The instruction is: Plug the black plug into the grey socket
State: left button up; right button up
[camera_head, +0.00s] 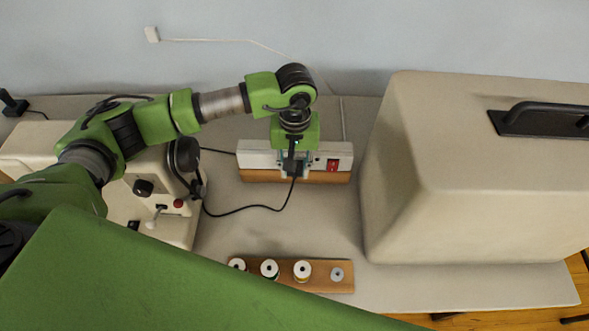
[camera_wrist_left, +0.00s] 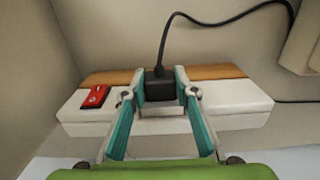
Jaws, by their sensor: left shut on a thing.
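The black plug (camera_head: 293,168) is between the fingers of my left gripper (camera_head: 295,174), at the pale power strip (camera_head: 258,160) in the head view. In the left wrist view the black plug (camera_wrist_left: 160,88) sits between the teal fingers of my left gripper (camera_wrist_left: 161,95), which are shut on it. Its black cord (camera_wrist_left: 163,45) rises away from it. The plug is over the middle of the strip (camera_wrist_left: 235,100), and the grey socket under it is hidden. I cannot tell whether the plug is seated or just above. My right gripper is not in view.
The strip has a red switch (camera_head: 333,165) and a wooden base. A cream machine (camera_head: 165,205) stands left, and a large beige case (camera_head: 440,190) stands right. A wooden rack with several spools (camera_head: 302,269) lies in front. The table between strip and rack is mostly clear, crossed by the cord.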

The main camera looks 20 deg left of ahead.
pick_arm(q)
jog(key=o, duration=1.1)
notch_tip(320, 180, up, 12)
